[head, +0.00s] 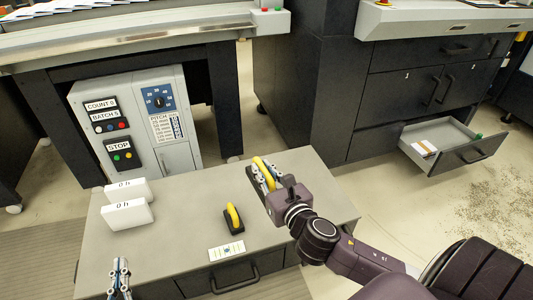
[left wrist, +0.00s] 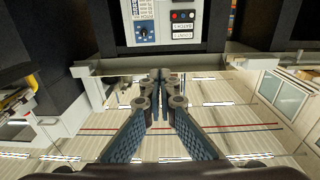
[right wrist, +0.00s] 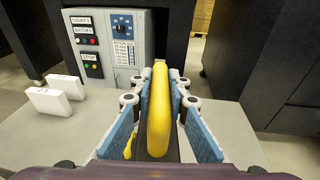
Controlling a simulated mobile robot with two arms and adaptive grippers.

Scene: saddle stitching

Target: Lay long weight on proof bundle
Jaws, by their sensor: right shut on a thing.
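My right gripper (head: 275,176) is shut on the yellow handle of a long dark weight (head: 264,167), at the right side of the grey table. The handle (right wrist: 158,105) stands upright between the pads in the right wrist view. I cannot tell whether its base touches the tabletop. Two white bundles (head: 126,214) (head: 127,190) with dark marks lie at the table's left; which is the proof bundle I cannot tell. They also show in the right wrist view (right wrist: 50,102). My left gripper (head: 120,267) is empty at the table's front left, its fingertips (left wrist: 160,75) together.
A shorter dark weight with a yellow handle (head: 233,218) stands mid-table, between the bundles and my right gripper. A small white card (head: 226,250) lies near the front edge of the table (head: 180,230). A grey control box (head: 135,120) stands behind. An open drawer (head: 450,145) is far right.

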